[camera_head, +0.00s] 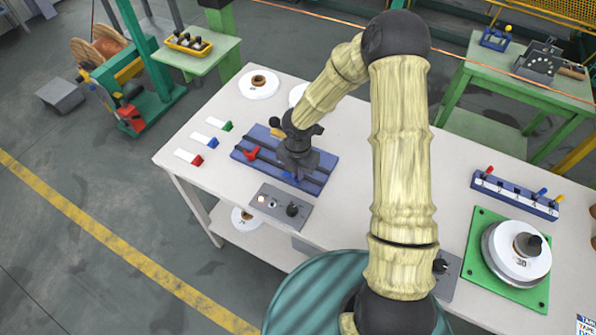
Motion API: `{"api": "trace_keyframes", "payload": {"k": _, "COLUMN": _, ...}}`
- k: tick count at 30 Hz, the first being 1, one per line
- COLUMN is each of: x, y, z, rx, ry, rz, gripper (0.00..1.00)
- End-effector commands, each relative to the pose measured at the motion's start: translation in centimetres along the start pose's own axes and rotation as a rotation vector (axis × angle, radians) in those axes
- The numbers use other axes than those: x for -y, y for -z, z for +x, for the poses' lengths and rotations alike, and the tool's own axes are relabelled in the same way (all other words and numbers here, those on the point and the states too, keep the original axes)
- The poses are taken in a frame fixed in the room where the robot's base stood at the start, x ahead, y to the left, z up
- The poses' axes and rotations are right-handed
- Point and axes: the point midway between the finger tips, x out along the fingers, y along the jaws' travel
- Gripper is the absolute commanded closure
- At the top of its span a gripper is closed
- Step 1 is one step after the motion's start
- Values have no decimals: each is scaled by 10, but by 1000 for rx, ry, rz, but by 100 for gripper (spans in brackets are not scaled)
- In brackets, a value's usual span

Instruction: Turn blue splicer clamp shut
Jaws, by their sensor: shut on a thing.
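The splicer is a blue plate (325,161) with dark rails, lying on the white workbench. A red clamp handle (253,153) is at its left and a yellow-orange one (277,133) at its back. The blue clamp (290,178) shows only as a small blue piece at the front middle of the splicer, mostly hidden by my gripper. My gripper (293,174) points down over it and is shut on the blue clamp. The fingertips are hard to make out, and how far the clamp is turned cannot be seen.
A grey control box (280,207) with knobs sits just in front of the splicer. Green, blue and red tags (205,138) lie to its left. A white disc (258,84) lies behind. A blue peg rack (514,195) and a green plate (537,291) with a reel stand right.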

Motion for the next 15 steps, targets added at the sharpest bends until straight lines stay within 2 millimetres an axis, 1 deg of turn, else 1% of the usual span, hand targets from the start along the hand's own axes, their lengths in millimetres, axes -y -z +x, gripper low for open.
{"api": "trace_keyframes", "payload": {"k": 8, "x": -1, "y": 0, "z": 0, "rx": 1, "ry": 0, "rz": 45, "gripper": 100}}
{"api": "trace_keyframes", "payload": {"k": 15, "x": -2, "y": 1, "z": 0, "rx": 3, "ry": -1, "rz": 165, "gripper": 100}}
